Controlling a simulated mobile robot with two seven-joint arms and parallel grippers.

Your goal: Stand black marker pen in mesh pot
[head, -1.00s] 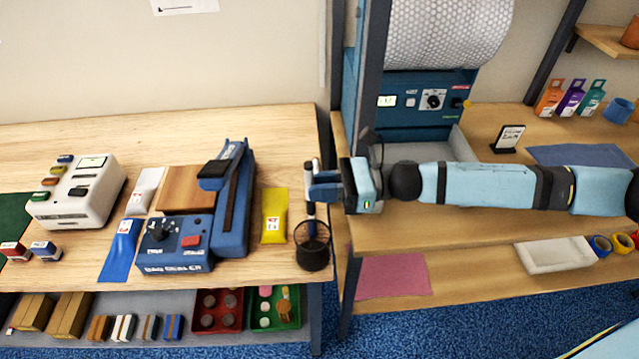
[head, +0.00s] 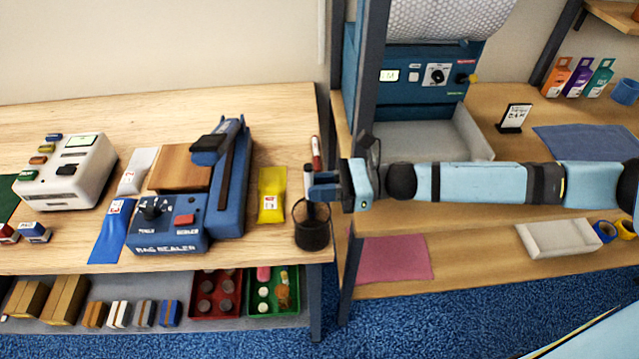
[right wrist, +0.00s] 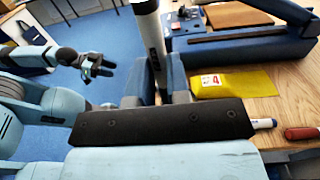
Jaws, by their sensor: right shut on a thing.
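The black marker pen (head: 311,209) has a pale barrel and dark parts. My right gripper (head: 322,186) is shut on it and holds it roughly upright. The pen also shows in the right wrist view (right wrist: 150,38), between the fingers. The black mesh pot (head: 312,236) stands near the table's front right corner, just below the gripper. The pen's lower part is at the pot's mouth; how deep it reaches is not clear. My left gripper (right wrist: 97,66) shows only in the right wrist view, open and empty, away from the table.
A red-topped pen (head: 316,150) shows just behind the gripper. A yellow packet (head: 271,196) and the blue bag sealer (head: 168,232) are left of the pot. A gap separates this table from the right-hand bench, with a dark post (head: 360,150) there.

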